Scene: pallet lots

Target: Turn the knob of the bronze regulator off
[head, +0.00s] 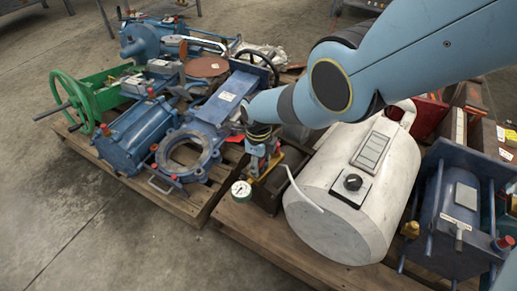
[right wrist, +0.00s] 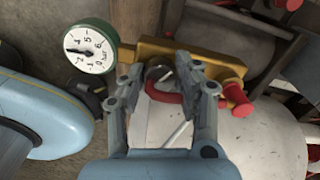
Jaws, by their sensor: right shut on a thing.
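The bronze regulator (head: 264,170) is a small yellow-brown body on the pallet, left of a white cylinder; it also shows in the right wrist view (right wrist: 203,57). A round white gauge with a green rim (head: 241,190) is at its left end and shows large in the right wrist view (right wrist: 90,48). My right gripper (head: 262,152) is down at the regulator. Its fingers (right wrist: 160,78) are shut on the dark round knob (right wrist: 157,74), which they partly hide. A red curved part (right wrist: 166,97) shows between the fingers. My left gripper is not in view.
The white cylinder (head: 318,222) with a black dial stands close beside my right gripper. A blue flanged valve (head: 207,150) and a green handwheel (head: 75,103) lie on the left pallet. A blue motor-like unit (head: 460,205) is at right. Bare floor shows at lower left.

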